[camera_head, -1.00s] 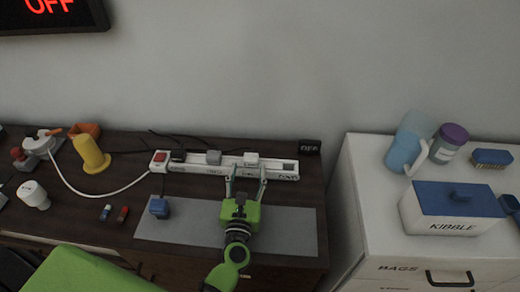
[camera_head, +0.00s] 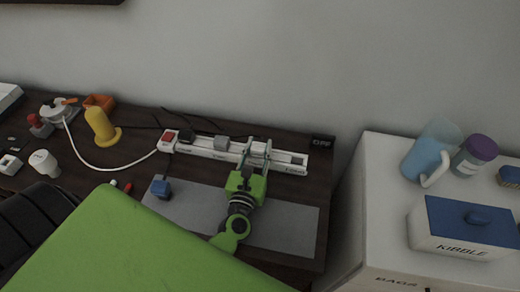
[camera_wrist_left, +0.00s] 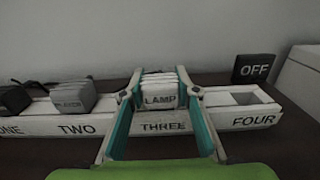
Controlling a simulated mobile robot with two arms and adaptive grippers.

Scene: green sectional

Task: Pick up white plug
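The white plug (camera_head: 258,148), marked LAMP, is at slot THREE of the white power strip (camera_head: 291,158). In the left wrist view the white plug (camera_wrist_left: 160,98) stands upright, apparently seated in the power strip (camera_wrist_left: 160,122). My left gripper (camera_head: 257,146) reaches it from the front. Its two fingers are on either side of the plug and appear shut on it; in the left wrist view the gripper (camera_wrist_left: 160,84) shows close against both sides. The plug's far side is hidden. My right gripper is not in view.
A grey plug (camera_wrist_left: 72,97) is at slot TWO, with a black plug (camera_wrist_left: 12,98) beyond. A black OFF sign (camera_wrist_left: 254,68) stands behind the strip's right end. A blue block (camera_head: 161,187) lies on the grey mat (camera_head: 285,226). A white cabinet (camera_head: 375,235) stands right.

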